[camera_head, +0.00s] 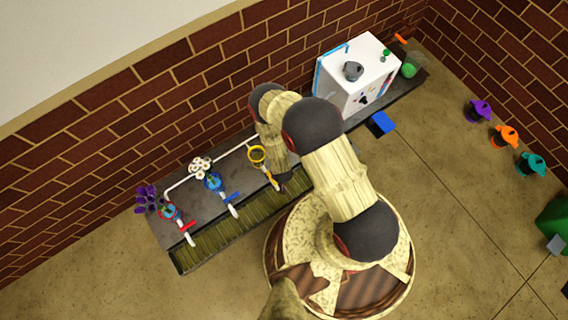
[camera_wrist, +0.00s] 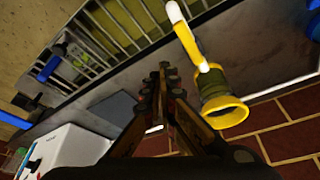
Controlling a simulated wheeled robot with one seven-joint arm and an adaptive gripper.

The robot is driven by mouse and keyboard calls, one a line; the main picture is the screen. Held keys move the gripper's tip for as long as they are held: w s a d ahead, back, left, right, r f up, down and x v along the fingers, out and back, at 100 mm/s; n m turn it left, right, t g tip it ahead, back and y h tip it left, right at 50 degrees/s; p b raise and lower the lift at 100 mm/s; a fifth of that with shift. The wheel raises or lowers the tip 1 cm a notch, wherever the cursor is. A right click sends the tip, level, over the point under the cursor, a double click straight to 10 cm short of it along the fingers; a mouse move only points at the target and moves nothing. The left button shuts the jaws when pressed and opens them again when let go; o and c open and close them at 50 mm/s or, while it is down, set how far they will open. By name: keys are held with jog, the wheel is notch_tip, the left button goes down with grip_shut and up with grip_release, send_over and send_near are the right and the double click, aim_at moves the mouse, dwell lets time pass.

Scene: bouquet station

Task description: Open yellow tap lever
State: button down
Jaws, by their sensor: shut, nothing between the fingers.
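The yellow tap lever (camera_wrist: 187,42) shows in the wrist view as a yellow bar beside the tap's white spout (camera_wrist: 175,12). A yellow vase (camera_wrist: 222,108) with a round rim sits just beyond it. In the head view the yellow vase (camera_head: 257,155) is at the edge of my arm, and the lever is partly hidden there. My gripper (camera_wrist: 165,72) is shut and empty, with its fingertips to the left of the lever and apart from it in the wrist view. In the head view my arm mostly hides the gripper.
A tap with a red lever (camera_head: 187,225) and one with a blue lever (camera_head: 233,197) stand along the same trough. A slatted grate (camera_head: 225,238) lies in front. A white box (camera_head: 358,80) stands right on the counter (camera_head: 210,205) by the brick wall.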

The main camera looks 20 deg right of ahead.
jog(key=shift+s+a+r+p, duration=0.1)
jog(key=shift+a+r+p, duration=0.15)
jog(key=shift+r, duration=0.4)
jog(key=shift+a+r+p, duration=0.1)
jog(key=shift+a+r, duration=0.1)
jog(key=shift+r, duration=0.4)
